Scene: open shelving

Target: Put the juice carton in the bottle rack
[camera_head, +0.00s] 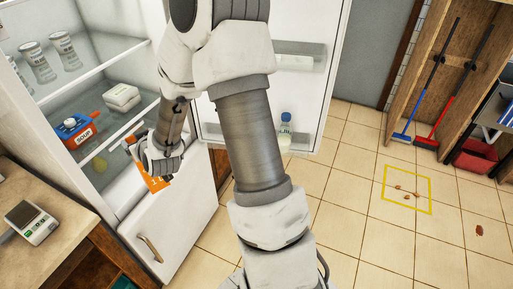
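The orange juice carton (155,184) shows in part at the front of the open fridge, on both sides of my gripper. My gripper (158,168) covers its middle and appears shut on it; the fingertips are mostly hidden. The carton looks tilted and overlaps the white lower front of the fridge. The bottle rack (302,143) is low on the inside of the open fridge door, right of my arm. A small bottle with a blue cap (285,131) stands in it. My arm hides the rack's left part.
The fridge shelves hold an orange soup container with a blue lid (75,130), a white box (121,97) and glass jars (65,50). An upper door shelf (300,58) sits above the rack. A counter with a scale (32,222) is at left.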

